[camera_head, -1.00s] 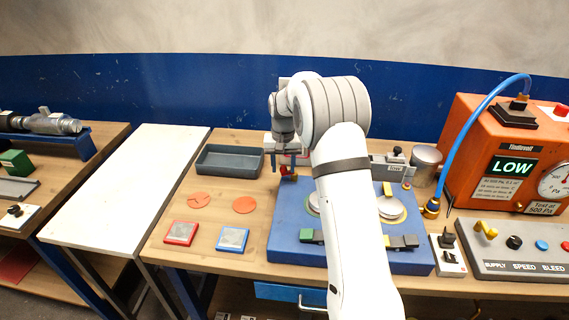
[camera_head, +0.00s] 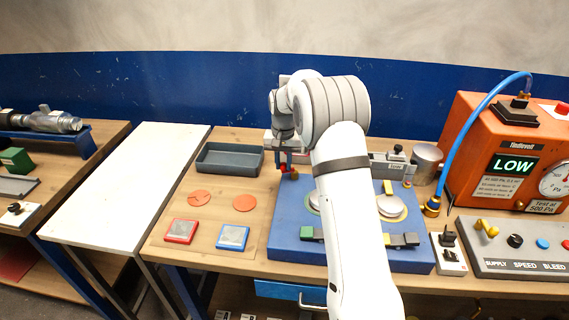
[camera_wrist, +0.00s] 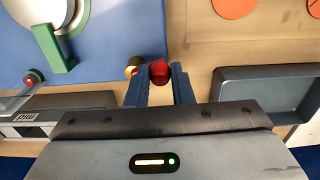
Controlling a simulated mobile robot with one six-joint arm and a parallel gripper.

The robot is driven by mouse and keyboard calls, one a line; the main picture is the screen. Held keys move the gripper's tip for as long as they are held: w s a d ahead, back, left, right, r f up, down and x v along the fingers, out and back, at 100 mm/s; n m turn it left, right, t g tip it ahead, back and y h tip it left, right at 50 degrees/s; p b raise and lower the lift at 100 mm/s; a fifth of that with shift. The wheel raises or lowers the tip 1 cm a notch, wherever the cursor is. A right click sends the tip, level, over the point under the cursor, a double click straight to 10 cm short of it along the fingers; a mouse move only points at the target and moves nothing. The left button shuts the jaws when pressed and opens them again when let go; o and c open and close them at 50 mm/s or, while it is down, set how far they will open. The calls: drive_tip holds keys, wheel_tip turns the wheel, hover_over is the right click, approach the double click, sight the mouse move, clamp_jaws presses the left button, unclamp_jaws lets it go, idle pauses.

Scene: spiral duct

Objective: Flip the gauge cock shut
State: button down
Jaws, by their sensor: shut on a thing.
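The gauge cock shows as a red handle (camera_wrist: 159,72) with a brass body (camera_wrist: 132,67) at the edge of the blue base. In the head view, the red handle (camera_head: 284,168) and brass part (camera_head: 292,176) are at the base's back left corner, partly hidden by my wrist. My gripper (camera_wrist: 161,75) is shut on the red handle, with a blue finger on either side of it. It also shows in the head view (camera_head: 289,160), fingers pointing down. The handle's exact angle is hard to tell.
The blue base (camera_head: 290,248) carries round plates and green and yellow clamps. A grey tray (camera_head: 230,160) stands left of my gripper. The orange tester (camera_head: 490,150) at the right reads LOW, and a blue hose (camera_head: 465,125) runs from it. My arm crosses the base.

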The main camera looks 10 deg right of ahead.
drive_tip(key=m, duration=0.2)
drive_tip(key=w+m, duration=0.1)
drive_tip(key=m, duration=0.1)
drive_tip(key=shift+w+d, duration=0.1)
drive_tip(key=shift+w, duration=0.05)
drive_tip(key=c, duration=1.3)
unclamp_jaws()
drive_tip(key=shift+o, duration=0.2)
drive_tip(key=shift+r, duration=0.15)
wheel_tip(320, 180, up, 8)
drive_tip(key=b, duration=0.1)
drive_tip(key=shift+f+b, duration=0.2)
drive_tip(key=shift+b, duration=0.2)
